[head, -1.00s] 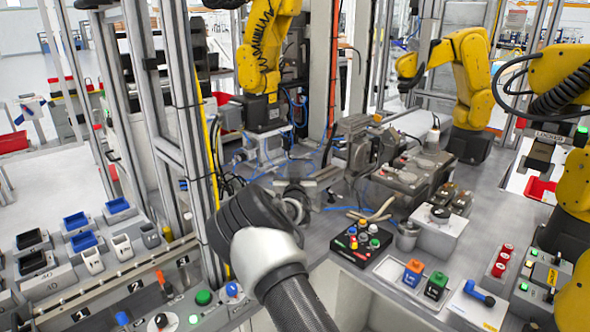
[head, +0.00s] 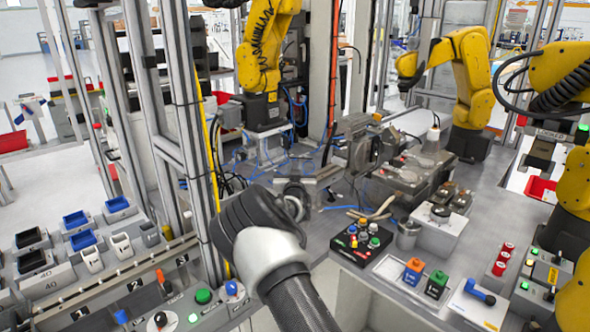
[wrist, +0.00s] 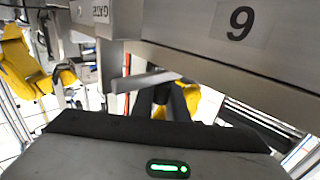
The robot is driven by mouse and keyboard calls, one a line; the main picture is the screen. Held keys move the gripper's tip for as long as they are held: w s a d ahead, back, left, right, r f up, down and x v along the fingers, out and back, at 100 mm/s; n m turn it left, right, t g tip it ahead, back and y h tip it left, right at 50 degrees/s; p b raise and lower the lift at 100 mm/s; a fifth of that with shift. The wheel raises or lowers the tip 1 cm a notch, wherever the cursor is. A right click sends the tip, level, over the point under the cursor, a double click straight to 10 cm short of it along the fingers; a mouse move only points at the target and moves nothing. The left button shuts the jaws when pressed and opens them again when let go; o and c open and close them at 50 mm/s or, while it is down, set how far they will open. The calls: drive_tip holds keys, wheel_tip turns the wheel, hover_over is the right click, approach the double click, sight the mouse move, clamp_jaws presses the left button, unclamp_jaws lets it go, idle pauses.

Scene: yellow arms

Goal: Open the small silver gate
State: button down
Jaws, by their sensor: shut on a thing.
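In the wrist view, a silver panel labelled GATE (wrist: 108,18) shows at the top left. A short silver lever-like bar (wrist: 140,82) stands out below it. The dark fingers of my gripper (wrist: 170,92) are at the right end of this bar, shut on it. How the bar joins the panel is not clear. In the head view, my dark wrist and white and black arm cover the spot, so the gate and the fingertips are hidden there.
A silver panel marked 9 (wrist: 240,22) lies close by at the upper right of the wrist view. In the head view, a black button box (head: 360,243) stands to the right of my arm, and trays with blue bins (head: 84,241) to the left. Yellow robot arms (head: 460,80) stand behind.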

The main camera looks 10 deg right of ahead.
drive_tip(key=shift+f+b, duration=0.1)
drive_tip(key=shift+b, duration=0.4)
drive_tip(key=b, duration=0.2)
drive_tip(key=m+t+b, duration=0.1)
drive_tip(key=b, duration=0.2)
drive_tip(key=shift+s+d+r+m+h, duration=0.25)
drive_tip(key=shift+s+d+m+h, duration=0.05)
drive_tip(key=m+t+b, duration=0.1)
drive_tip(key=b, duration=0.2)
drive_tip(key=s+r+m+t+h+b, duration=0.1)
drive_tip(key=b, duration=0.2)
drive_tip(key=shift+d+r+b, duration=0.15)
drive_tip(key=shift+d+b, duration=0.15)
drive_tip(key=shift+b, duration=0.05)
drive_tip(key=m+b, duration=0.1)
drive_tip(key=b, duration=0.1)
drive_tip(key=s+r+m+t+h+b, duration=0.1)
drive_tip(key=b, duration=0.1)
drive_tip(key=shift+d+r+m+h, duration=0.3)
drive_tip(key=shift+d, duration=0.1)
drive_tip(key=shift+s+d+r+m+t+h+b, duration=0.2)
drive_tip(key=shift+s+r+m+h+b, duration=0.2)
drive_tip(key=shift+m, duration=0.35)
drive_tip(key=shift+s+d+r+m+t+h+b, duration=0.15)
drive_tip(key=shift+s+r+m+t+h, duration=0.1)
drive_tip(key=shift+m+h, duration=0.4)
drive_tip(key=c, duration=1.7)
unclamp_jaws()
drive_tip(key=shift+c, duration=0.2)
